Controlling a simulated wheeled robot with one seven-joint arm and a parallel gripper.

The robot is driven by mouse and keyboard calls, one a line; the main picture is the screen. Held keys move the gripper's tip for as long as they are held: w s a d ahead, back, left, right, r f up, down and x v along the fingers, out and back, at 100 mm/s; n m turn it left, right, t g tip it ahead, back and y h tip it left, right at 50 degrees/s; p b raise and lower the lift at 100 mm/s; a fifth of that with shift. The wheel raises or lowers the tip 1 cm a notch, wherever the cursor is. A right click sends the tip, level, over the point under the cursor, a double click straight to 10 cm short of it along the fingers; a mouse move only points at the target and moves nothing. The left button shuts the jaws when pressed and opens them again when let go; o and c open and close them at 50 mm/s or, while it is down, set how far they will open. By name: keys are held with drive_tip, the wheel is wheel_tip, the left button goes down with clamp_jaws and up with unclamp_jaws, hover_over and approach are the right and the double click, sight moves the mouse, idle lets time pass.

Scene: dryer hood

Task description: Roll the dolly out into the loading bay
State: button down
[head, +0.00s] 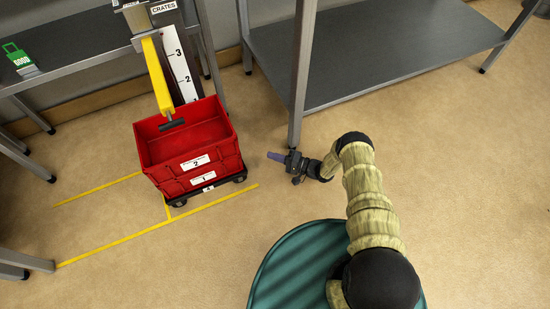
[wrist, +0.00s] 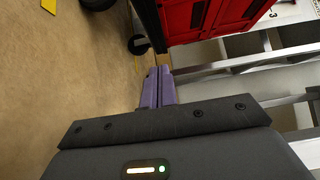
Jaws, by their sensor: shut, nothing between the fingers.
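The dolly (head: 222,191) is a low black platform on casters, with a small white label on its front edge. It carries a stack of red crates (head: 226,150) labelled 2 above 1; the top one looks empty. In the wrist view the dolly shows as a dark edge with a black wheel (wrist: 138,45), under the red crate side (wrist: 215,15). My gripper (head: 273,156) is low, right of the dolly and apart from it. Its purple fingers (wrist: 157,85) are shut together with nothing between them. I cannot tell which floor area is the loading bay.
Yellow lines (head: 150,231) mark the floor around and in front of the dolly. A yellow arm (head: 158,75) with a dark crossbar reaches down over the top crate. A numbered white scale (head: 180,62) stands behind. Grey metal benches (head: 375,55) stand either side; a bench leg rises behind my gripper.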

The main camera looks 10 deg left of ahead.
drive_tip(key=b+x, duration=0.2)
drive_tip(key=x, duration=0.4)
drive_tip(key=shift+w+a+f, duration=0.1)
drive_tip(key=shift+f, duration=0.05)
drive_tip(key=a, duration=0.1)
drive_tip(key=s+a+b, duration=0.1)
drive_tip(key=a, duration=0.1)
drive_tip(key=shift+s+a, duration=0.15)
drive_tip(key=shift+s, duration=0.15)
drive_tip(key=shift+s+a, duration=0.2)
drive_tip(key=shift+a, duration=0.15)
